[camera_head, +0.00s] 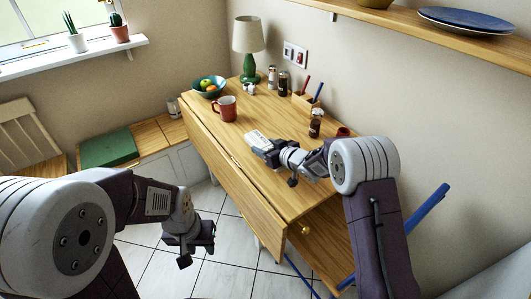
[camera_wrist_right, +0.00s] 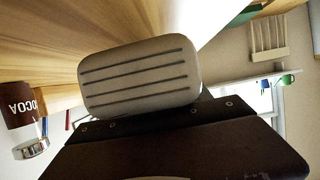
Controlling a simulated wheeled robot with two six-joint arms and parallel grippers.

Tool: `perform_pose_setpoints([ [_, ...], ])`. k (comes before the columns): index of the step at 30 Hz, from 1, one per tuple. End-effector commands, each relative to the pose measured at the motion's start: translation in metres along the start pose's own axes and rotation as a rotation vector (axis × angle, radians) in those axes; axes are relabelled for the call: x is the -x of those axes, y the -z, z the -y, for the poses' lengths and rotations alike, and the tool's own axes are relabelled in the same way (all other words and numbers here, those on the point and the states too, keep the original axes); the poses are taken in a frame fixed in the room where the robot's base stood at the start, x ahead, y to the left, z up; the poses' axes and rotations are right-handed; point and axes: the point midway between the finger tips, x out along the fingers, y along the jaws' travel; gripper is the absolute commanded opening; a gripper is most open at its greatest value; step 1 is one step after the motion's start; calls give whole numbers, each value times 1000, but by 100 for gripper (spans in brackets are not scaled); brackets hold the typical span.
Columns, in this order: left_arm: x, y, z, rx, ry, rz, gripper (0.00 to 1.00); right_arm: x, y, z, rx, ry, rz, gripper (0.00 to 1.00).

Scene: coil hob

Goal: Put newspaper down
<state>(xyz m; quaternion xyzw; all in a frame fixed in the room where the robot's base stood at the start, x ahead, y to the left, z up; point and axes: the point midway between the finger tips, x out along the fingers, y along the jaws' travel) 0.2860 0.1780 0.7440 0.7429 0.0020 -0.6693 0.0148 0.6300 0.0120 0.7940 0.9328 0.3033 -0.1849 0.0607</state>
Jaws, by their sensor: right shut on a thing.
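The newspaper (camera_head: 257,137) shows as a small pale, printed-looking piece at the tip of my right gripper (camera_head: 268,149), over the wooden table. My right gripper is shut on it, and the gripper hides part of it. I cannot tell whether the newspaper touches the tabletop. The right wrist view shows one ribbed finger pad (camera_wrist_right: 140,75) close to the wood. My left gripper (camera_head: 203,238) hangs over the tiled floor, left of the table, with nothing visible in it. Its jaws are not clear.
The table (camera_head: 235,157) holds a red mug (camera_head: 226,109), a fruit bowl (camera_head: 208,88), a green lamp (camera_head: 248,50), shakers, a pencil holder (camera_head: 303,98) and a brown jar (camera_head: 316,123). A bench with a green cushion (camera_head: 107,148) stands left. A shelf (camera_head: 430,32) overhangs the right side.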

Motion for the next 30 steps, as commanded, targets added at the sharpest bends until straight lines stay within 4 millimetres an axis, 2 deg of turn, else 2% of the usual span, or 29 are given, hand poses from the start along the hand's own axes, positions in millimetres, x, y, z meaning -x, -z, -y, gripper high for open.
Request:
perform_pose_setpoints([
  [1,-9,-1,0,0,0,0,36,-6,-15,0,-2,0,3,11],
  [3,-11,-1,0,0,0,0,36,-8,-21,0,-1,0,2,11],
  [13,-11,-1,0,0,0,0,36,-9,-23,0,-1,0,0,11],
  [14,-11,-1,0,0,0,0,36,-9,-23,0,-1,0,1,59],
  [16,-10,-1,0,0,0,0,36,-9,-22,0,-1,-1,1,78],
  [26,-9,-1,0,0,0,0,36,-8,-20,0,0,-1,1,78],
  [30,-5,0,0,0,0,0,36,5,-17,-1,-1,-2,2,78],
])
